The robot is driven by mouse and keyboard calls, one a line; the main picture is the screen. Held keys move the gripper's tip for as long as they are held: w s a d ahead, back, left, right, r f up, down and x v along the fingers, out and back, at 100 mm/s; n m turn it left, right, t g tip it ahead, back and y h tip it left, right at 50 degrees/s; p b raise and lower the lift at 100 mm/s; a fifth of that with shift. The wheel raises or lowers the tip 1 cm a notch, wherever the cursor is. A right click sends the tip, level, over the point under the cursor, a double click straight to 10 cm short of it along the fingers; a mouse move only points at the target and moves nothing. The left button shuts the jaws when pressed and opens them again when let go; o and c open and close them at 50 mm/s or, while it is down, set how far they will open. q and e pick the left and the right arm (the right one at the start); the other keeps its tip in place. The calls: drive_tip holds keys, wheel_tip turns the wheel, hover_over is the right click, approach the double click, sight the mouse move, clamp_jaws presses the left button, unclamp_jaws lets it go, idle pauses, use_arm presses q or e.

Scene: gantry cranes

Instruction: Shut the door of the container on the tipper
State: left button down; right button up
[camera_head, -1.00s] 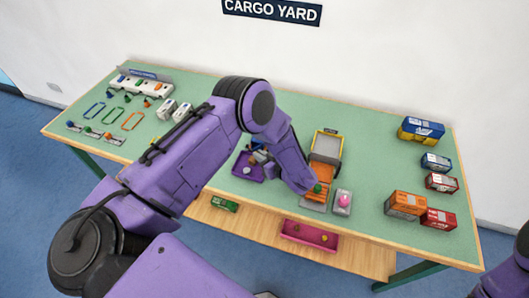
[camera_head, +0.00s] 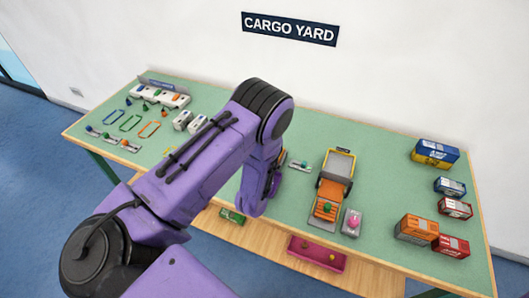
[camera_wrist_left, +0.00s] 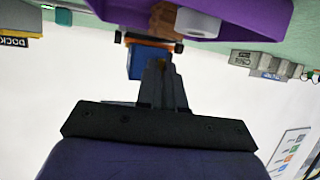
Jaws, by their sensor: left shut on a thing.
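The tipper (camera_head: 325,207) is an orange toy truck with a grey bed (camera_head: 340,165), right of centre on the green table in the head view. I cannot make out a container or its door on the bed. My left arm's wrist hangs left of the tipper in the head view, and its gripper is hidden there. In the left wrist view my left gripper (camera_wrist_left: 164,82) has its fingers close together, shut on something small. A blue block (camera_wrist_left: 150,60) shows at the fingertips, but I cannot tell whether it is what they hold. My right gripper is out of view.
A grey block with a pink knob (camera_head: 352,222) stands right of the tipper. Several containers, including an orange one (camera_head: 414,229), stand at the right. Hooks and coloured frames lie at the left. A pink tray (camera_head: 317,254) is below the front edge. A purple tray (camera_wrist_left: 240,14) shows in the wrist view.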

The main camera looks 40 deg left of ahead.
use_arm(q)
drive_tip(key=shift+w+a+m+h, duration=0.1)
drive_tip(key=shift+a+m+h, duration=0.05)
drive_tip(key=shift+m+h, duration=0.25)
drive_tip(key=shift+t, duration=0.3)
drive_tip(key=c, duration=1.2)
unclamp_jaws()
drive_tip(key=shift+c, duration=0.2)
drive_tip(key=b+v, duration=0.2)
drive_tip(key=v, duration=0.8)
drive_tip(key=shift+r, duration=0.15)
drive_tip(key=shift+s, duration=0.25)
